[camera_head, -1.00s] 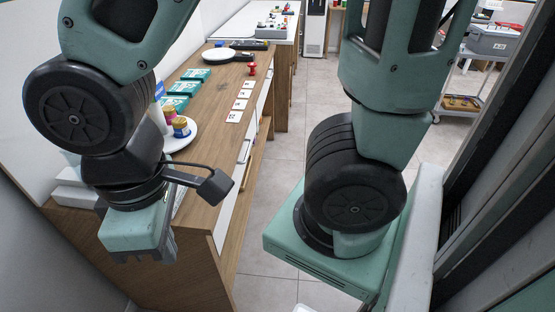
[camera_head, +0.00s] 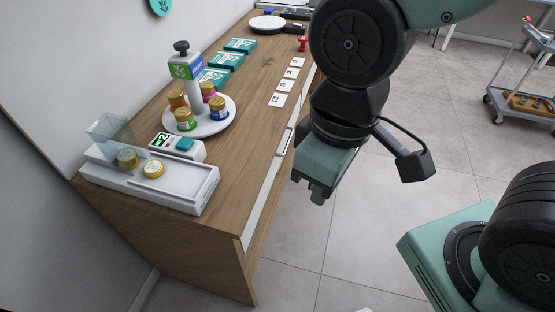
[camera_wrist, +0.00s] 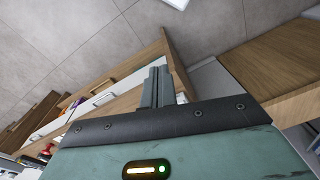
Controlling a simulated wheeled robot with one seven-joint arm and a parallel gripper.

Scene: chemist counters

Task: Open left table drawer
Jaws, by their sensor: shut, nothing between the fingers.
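The wooden table (camera_head: 235,75) runs away from me in the head view. A white drawer front (camera_head: 262,203) is set in its right side and looks flush with the frame. A pale bar handle (camera_head: 286,141) sits on this front. My gripper (camera_head: 317,192) hangs to the right of the drawer front, beyond the table edge, fingers pointing down and apart from the handle. In the wrist view my gripper (camera_wrist: 157,84) has its fingers together and empty. White drawer fronts (camera_wrist: 130,68) and a handle (camera_wrist: 103,98) show to the left of the fingers.
The tiled floor (camera_head: 335,250) beside the table is clear. A grey trolley (camera_head: 525,90) stands far right.

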